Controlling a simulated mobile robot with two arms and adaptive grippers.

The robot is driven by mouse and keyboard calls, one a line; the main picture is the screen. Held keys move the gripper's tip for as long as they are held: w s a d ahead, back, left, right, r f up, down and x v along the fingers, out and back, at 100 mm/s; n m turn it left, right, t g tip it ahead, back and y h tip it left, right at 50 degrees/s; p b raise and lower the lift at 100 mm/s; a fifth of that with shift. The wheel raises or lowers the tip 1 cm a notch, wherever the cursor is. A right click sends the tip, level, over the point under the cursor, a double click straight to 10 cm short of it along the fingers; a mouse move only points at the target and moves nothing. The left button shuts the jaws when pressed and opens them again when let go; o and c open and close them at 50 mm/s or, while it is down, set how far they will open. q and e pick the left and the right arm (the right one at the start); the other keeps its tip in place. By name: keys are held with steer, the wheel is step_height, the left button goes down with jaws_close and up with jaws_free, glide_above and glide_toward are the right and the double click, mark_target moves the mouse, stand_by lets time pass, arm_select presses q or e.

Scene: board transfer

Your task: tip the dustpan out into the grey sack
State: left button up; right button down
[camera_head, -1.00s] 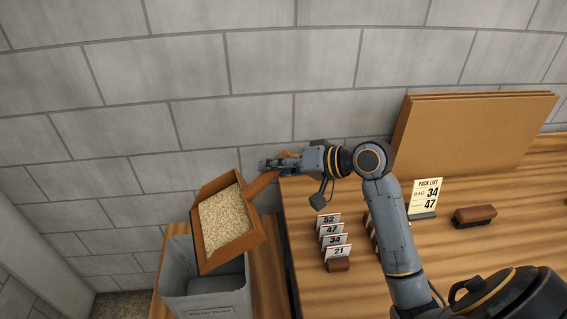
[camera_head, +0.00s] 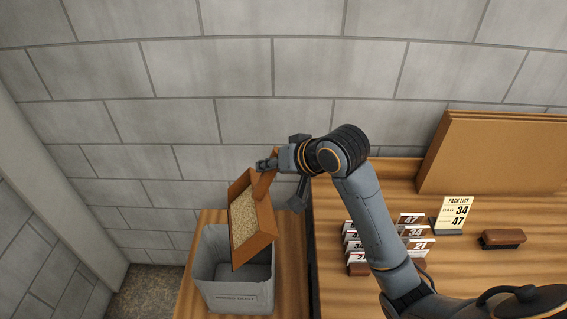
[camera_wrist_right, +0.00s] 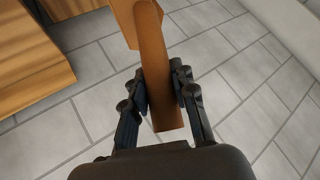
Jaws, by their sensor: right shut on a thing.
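The brown dustpan (camera_head: 262,233) hangs tilted above the grey sack (camera_head: 209,289) in the head view. A bed of pale grains or shavings (camera_head: 243,218) still lies in the pan. My right gripper (camera_head: 265,165) is shut on the dustpan's handle. In the right wrist view the gripper (camera_wrist_right: 160,88) has a finger on each side of the handle (camera_wrist_right: 152,55). The sack stands open-topped on a low wooden surface, and the pan covers part of its mouth. My left gripper is in neither view.
A wooden bench (camera_head: 470,275) lies to the right, with numbered cards (camera_head: 415,232), a pack list card (camera_head: 453,213), a brush (camera_head: 502,239) and brown boards (camera_head: 495,155) leaning at the back. A grey block wall (camera_head: 300,65) stands close behind the dustpan.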

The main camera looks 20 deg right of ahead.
steer(key=w+a+r+n+g+h, duration=0.1)
steer(key=a+r+h, duration=0.1)
steer(key=a, duration=0.6)
steer(key=shift+w+a+r+h, duration=0.35)
steer(key=shift+h, duration=0.25)
